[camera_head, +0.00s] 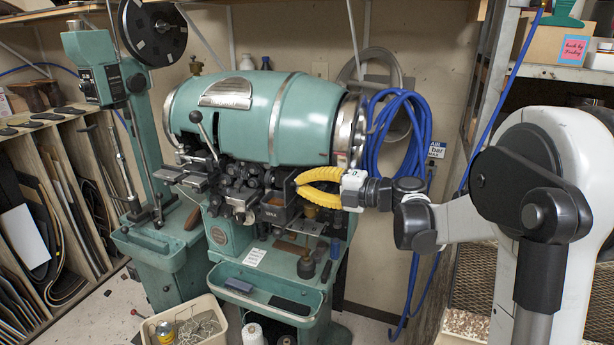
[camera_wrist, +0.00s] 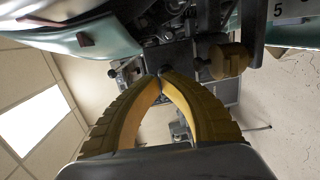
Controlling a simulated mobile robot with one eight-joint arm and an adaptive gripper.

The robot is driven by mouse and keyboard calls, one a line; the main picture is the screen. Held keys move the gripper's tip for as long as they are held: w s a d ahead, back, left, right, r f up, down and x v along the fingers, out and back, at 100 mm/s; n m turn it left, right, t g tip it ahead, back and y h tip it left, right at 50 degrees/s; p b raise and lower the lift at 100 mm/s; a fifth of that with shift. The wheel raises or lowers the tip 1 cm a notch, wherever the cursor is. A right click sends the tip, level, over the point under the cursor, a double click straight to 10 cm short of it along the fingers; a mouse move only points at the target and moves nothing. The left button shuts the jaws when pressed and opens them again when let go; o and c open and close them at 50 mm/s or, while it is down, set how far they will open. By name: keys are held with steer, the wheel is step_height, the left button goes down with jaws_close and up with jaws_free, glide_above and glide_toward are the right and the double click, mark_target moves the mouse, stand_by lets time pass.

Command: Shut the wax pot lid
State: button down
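The wax pot (camera_head: 274,215) is a dark box with a pale label on the front of the green stitching machine, in the middle of the head view. A dark plate that may be its lid rises beside my fingertips; its exact angle is unclear. My gripper (camera_head: 298,184) has two yellow ribbed fingers and comes in from the right, just above the pot's right side. In the wrist view the fingertips of my gripper (camera_wrist: 162,73) come together in front of a dark block (camera_wrist: 176,56). I cannot tell whether they touch it, and nothing clearly held shows between them.
The green machine barrel (camera_head: 265,115) is close above my gripper. A brass cylinder (camera_wrist: 228,61) is close to the fingertips in the wrist view. A blue hose (camera_head: 398,130) hangs behind my wrist. A green tray (camera_head: 268,292) and a cream bin (camera_head: 188,322) stand below.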

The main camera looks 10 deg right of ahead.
mark_target(289, 177)
steer(key=shift+w+a+r+g+h+p, duration=0.35)
steer(key=shift+a+r+g+h+p, duration=0.3)
steer(key=shift+p, duration=0.55)
steer(key=shift+w+a+r+g+h+p, duration=0.1)
steer(key=shift+w+a+g+h+p, duration=0.2)
steer(key=shift+g+h+p, duration=0.25)
steer(key=shift+w+a+r+g+h+p, duration=0.1)
steer(key=shift+w+a+g+h+p, duration=0.15)
steer(key=shift+h+p, duration=0.45)
steer(key=shift+g+h, duration=0.45)
steer(key=shift+h, duration=0.05)
steer(key=shift+w+a+f+p, duration=0.25)
steer(key=shift+w+a, duration=0.2)
steer(key=shift+a, duration=0.2)
steer(key=shift+w+a+f+p, duration=0.25)
steer(key=shift+w+a, duration=0.2)
steer(key=shift+a, duration=0.15)
steer(key=shift+w+a+f+p, duration=0.25)
steer(key=shift+w+a, duration=0.2)
steer(key=shift+a, duration=0.2)
